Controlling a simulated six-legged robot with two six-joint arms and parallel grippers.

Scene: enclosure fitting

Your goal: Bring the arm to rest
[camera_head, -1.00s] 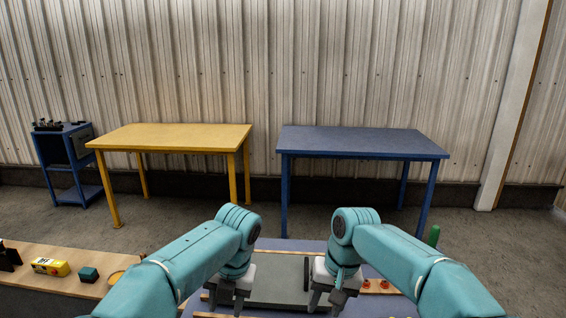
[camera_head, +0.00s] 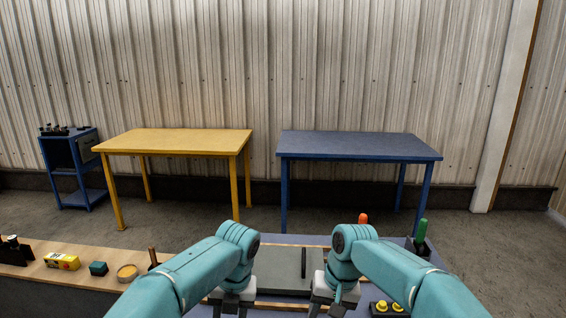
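My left gripper (camera_head: 231,307) hangs over the near left part of the work surface, its two fingers apart with nothing seen between them. The lowest part of both is close to or cut by the bottom edge. Between the arms lies a flat grey panel (camera_head: 276,268) with a dark upright bar (camera_head: 304,263) on it. Whether either gripper touches the panel, I cannot tell.
Yellow knobs (camera_head: 382,306), an orange-topped handle (camera_head: 363,218) and a green handle (camera_head: 421,230) are at right. Yellow (camera_head: 175,141) and blue (camera_head: 355,145) tables stand behind, bare.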

